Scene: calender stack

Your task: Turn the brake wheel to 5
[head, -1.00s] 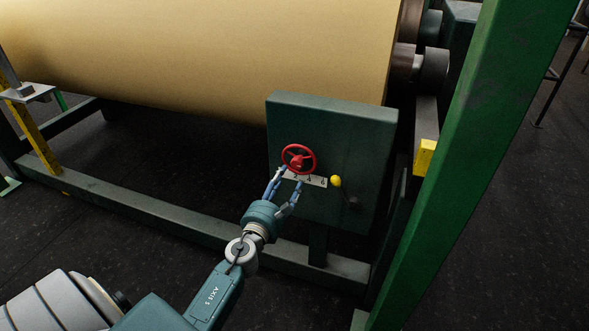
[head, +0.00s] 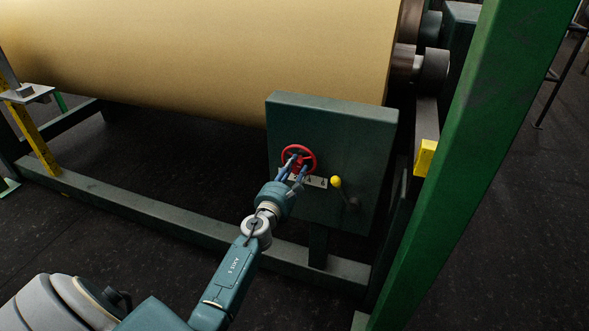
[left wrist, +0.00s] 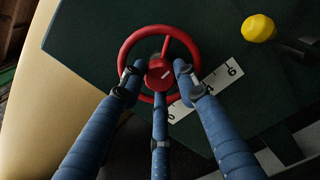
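The red brake wheel (head: 298,151) sits on the front of a dark green box (head: 345,130). A white number plate (left wrist: 222,78) lies behind the wheel; 0, 4 and 6 can be read, the rest is covered. My left gripper (head: 299,167) is at the wheel. Its three fingers (left wrist: 158,75) are spread around the hub, tips apart; contact is unclear. My right gripper is not in view.
A yellow knob (head: 336,182) on a lever sticks out right of the plate, close to my left gripper. A large tan roll (head: 200,50) is behind and above the box. A green post (head: 465,150) stands at the right. A frame beam (head: 150,210) runs low across the floor.

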